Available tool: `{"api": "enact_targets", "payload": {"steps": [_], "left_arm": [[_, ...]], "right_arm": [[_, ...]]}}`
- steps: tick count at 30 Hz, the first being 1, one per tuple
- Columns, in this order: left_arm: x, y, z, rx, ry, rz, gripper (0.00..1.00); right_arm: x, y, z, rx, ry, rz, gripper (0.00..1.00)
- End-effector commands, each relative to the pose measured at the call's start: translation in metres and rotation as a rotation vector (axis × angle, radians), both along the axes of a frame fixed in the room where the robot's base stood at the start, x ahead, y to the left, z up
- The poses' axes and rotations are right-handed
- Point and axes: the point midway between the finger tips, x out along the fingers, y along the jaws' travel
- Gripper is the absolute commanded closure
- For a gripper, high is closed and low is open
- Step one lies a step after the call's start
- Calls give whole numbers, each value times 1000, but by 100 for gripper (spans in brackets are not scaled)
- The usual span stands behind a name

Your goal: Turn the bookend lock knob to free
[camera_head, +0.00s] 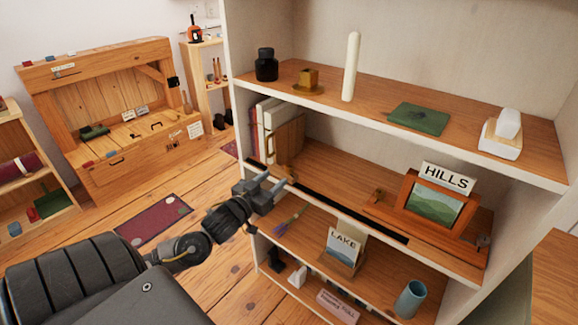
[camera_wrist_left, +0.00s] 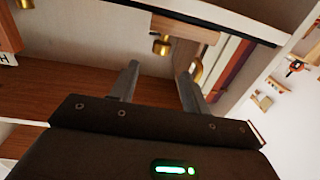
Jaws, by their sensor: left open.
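The wooden bookend (camera_head: 291,139) stands against the books (camera_head: 268,122) at the left of the middle shelf. A small brass knob (camera_head: 290,172) shows low at its front. In the left wrist view a brass knob (camera_wrist_left: 161,45) sits beyond the fingertips, with a second brass piece (camera_wrist_left: 196,70) by the right finger. I cannot tell which one is the lock knob or how it is turned. My left gripper (camera_head: 270,181) is open and empty in front of the shelf edge, just short of the bookend; its two fingers (camera_wrist_left: 158,72) are spread apart. My right gripper is not in view.
A dark rail (camera_head: 340,208) runs along the middle shelf's front. A framed picture (camera_head: 435,207) and HILLS sign (camera_head: 447,178) stand farther right. Below are a LAKE card (camera_head: 342,247) and a blue cup (camera_head: 410,299). The upper shelf (camera_head: 375,100) overhangs the bookend.

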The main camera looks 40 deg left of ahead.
Motion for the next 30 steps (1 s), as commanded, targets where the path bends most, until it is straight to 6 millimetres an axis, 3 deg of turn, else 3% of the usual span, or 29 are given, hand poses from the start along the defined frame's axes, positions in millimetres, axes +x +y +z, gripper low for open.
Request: {"api": "enact_targets", "payload": {"steps": [9, 15, 27, 30], "left_arm": [[58, 6, 1, 3, -3, 3, 53], [82, 7, 0, 1, -1, 2, 53], [90, 8, 0, 2, 1, 1, 53], [90, 8, 0, 2, 1, 1, 64]], "right_arm": [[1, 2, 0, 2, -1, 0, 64], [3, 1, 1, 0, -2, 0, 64], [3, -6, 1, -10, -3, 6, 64], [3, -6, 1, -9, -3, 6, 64]]}}
